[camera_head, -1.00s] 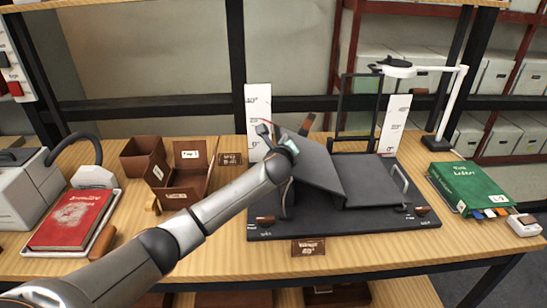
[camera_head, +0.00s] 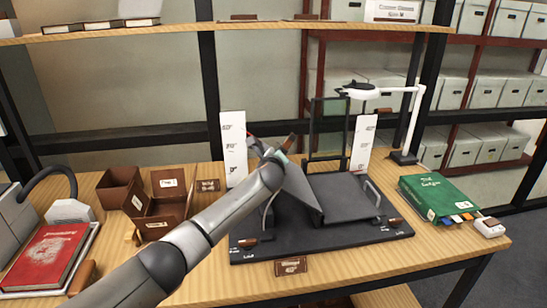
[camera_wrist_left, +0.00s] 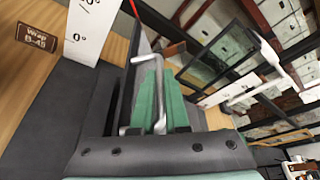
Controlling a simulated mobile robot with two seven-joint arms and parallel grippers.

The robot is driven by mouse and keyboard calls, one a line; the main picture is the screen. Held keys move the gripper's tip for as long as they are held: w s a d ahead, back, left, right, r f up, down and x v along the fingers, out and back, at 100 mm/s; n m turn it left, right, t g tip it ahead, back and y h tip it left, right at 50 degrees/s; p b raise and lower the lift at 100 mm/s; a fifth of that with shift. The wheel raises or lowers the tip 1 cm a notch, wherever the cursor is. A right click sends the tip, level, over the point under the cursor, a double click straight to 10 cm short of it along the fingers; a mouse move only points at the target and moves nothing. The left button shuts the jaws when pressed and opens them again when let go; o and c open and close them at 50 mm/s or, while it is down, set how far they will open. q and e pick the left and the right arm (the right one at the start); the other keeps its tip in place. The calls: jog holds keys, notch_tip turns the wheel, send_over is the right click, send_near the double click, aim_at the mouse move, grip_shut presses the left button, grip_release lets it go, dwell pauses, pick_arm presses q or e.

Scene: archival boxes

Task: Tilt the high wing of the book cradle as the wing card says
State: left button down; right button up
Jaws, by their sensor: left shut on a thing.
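The dark grey book cradle (camera_head: 340,241) stands on the wooden bench. Its left wing (camera_head: 302,191) is raised steeply, with its lower edge near the middle. Its right wing (camera_head: 343,195) lies much flatter. My left gripper (camera_head: 270,150) is at the raised wing's upper edge. In the left wrist view its green-padded fingers (camera_wrist_left: 158,100) are shut on the wing's bent metal handle (camera_wrist_left: 140,62). A white angle scale (camera_head: 233,150) stands behind the left side, another (camera_head: 362,143) behind the right. My right gripper is out of view.
A glass panel in a dark frame (camera_head: 328,125) and a white lamp (camera_head: 402,120) stand behind the cradle. A green book (camera_head: 440,196) lies to the right. Brown boxes (camera_head: 155,213) and a red book (camera_head: 45,255) are to the left.

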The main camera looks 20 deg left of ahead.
pick_arm(q)
jog(key=c, duration=0.9)
grip_release()
jog(key=shift+p+v, duration=0.4)
jog(key=shift+v, duration=5.85)
jog(key=shift+f, duration=0.1)
